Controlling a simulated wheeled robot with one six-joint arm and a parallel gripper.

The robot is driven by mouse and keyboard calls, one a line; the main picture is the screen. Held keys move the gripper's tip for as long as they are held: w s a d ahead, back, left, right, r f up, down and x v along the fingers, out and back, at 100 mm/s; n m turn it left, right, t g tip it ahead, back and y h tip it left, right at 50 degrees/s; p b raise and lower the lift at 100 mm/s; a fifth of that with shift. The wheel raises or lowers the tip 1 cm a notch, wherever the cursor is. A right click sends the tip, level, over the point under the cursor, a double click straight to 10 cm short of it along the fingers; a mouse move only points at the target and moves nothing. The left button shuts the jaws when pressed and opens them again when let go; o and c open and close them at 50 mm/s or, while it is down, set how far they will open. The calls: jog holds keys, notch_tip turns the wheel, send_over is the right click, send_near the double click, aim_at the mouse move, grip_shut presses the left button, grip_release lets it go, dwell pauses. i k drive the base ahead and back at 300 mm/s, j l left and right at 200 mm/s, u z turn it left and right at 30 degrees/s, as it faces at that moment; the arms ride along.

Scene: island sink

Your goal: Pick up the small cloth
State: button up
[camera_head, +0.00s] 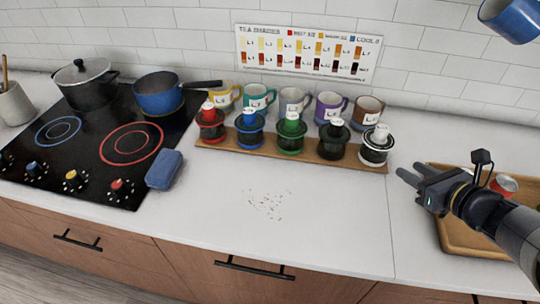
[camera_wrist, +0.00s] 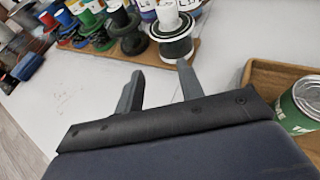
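The small cloth (camera_head: 165,169) is a folded blue pad on the counter, at the right edge of the black cooktop in the head view. A dark blue shape at the left edge of the wrist view (camera_wrist: 28,66) looks like the same cloth. My gripper (camera_head: 407,174) is over the right part of the counter, far to the right of the cloth. In the wrist view its two grey fingers (camera_wrist: 158,82) are spread apart with nothing between them.
A wooden board (camera_head: 240,149) holds several coloured canisters, with mugs behind. A wooden tray (camera_head: 452,236) with a can (camera_head: 503,186) is under my arm. Pots stand on the cooktop (camera_head: 95,180). Scattered crumbs (camera_head: 268,204) lie mid-counter; the counter front is otherwise clear.

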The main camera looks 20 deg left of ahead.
aim_at(163, 170)
jog(key=u, duration=2.1)
jog(key=i+j+z, duration=0.5)
jog(key=j, duration=0.15)
jog(key=j+z, duration=0.25)
jog(key=i+j+z, duration=0.2)
jog(key=j, duration=0.3)
